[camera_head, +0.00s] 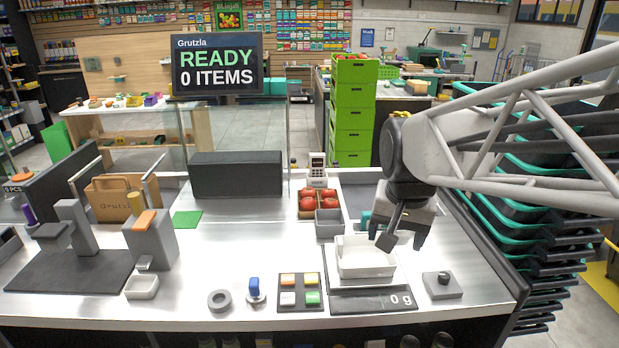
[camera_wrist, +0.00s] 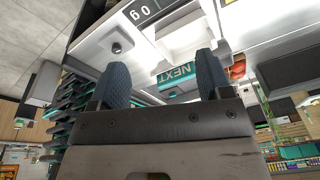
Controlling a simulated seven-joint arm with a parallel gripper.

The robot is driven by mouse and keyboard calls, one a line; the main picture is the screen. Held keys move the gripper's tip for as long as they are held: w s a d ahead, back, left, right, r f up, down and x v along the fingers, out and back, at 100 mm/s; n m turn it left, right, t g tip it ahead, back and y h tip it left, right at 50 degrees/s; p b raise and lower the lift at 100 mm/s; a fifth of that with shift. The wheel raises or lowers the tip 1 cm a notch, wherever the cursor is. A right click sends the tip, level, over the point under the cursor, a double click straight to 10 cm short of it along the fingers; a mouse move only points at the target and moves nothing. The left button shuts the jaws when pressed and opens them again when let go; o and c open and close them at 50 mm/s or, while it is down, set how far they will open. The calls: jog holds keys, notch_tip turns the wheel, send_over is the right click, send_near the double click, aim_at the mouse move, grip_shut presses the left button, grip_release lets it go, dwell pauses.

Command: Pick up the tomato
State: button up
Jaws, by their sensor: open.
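Several red tomatoes (camera_head: 307,204) sit in a small brown compartmented box on the counter, behind the scale. In the wrist view a bit of red tomato (camera_wrist: 238,70) shows just right of the right finger, partly hidden by it. My gripper (camera_head: 403,240) is open and empty. It hangs fingers-down above the counter, at the right rear of the white tray, right of and nearer the camera than the tomatoes. In the wrist view its two dark fingers (camera_wrist: 163,70) stand apart with nothing between them in contact.
A white tray (camera_head: 365,271) sits on the scale, whose display (camera_head: 400,299) reads 0 g. A grey bin (camera_head: 328,229) stands just in front of the tomato box. A teal NEXT bar (camera_wrist: 175,74) lies behind the tray. Green crates (camera_head: 352,115) stand beyond the counter.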

jog(key=w+a+m, duration=0.1)
jog(key=w+m, duration=0.2)
jog(key=w, duration=0.8)
jog(key=m+g, duration=0.2)
jog(key=m, duration=0.9)
send_over(329, 200)
jog(key=f, duration=1.5)
jog(key=shift+s+d, duration=0.1)
jog(key=shift+s, duration=0.15)
jog(key=shift+w+f, duration=0.35)
jog(key=shift+f, duration=0.05)
jog(key=shift+f, duration=1.25)
